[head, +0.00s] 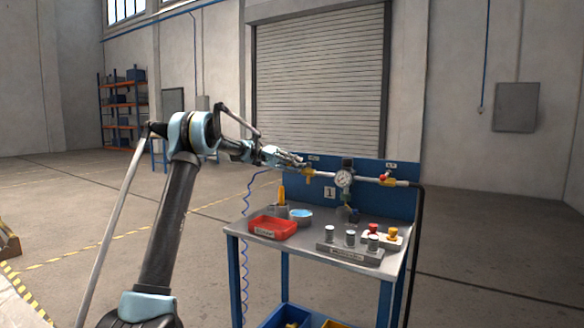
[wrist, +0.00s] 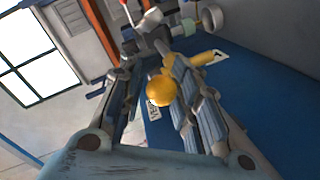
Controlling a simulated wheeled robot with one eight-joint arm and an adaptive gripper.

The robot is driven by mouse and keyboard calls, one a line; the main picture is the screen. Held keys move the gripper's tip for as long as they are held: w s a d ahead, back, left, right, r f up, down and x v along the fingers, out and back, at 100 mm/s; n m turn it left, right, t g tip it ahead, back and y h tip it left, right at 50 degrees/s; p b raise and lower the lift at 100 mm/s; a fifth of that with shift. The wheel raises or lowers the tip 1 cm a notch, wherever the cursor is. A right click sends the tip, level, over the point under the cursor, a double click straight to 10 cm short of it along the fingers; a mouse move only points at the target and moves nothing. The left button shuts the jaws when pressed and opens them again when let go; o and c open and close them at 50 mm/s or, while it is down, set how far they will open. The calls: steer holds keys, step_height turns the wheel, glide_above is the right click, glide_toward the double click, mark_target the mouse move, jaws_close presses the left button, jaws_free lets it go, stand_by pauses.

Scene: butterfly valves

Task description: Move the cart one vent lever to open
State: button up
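Cart one (head: 328,265) has a blue back panel (head: 375,172) carrying a pipe with two levers. The yellow lever (head: 308,176) is at the left end, and the red lever (head: 384,178) is farther right. My gripper (head: 299,162) is at the yellow lever's end of the pipe. In the wrist view, my gripper (wrist: 147,60) has its fingers apart. A round yellow knob (wrist: 161,91) shows between them, close to the right finger; contact is unclear.
A pressure gauge (head: 344,179) sits between the levers. A black hose hangs at the cart's right. The floor around is open.

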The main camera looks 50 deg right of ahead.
stand_by(0.3)
steer(key=v, duration=0.8)
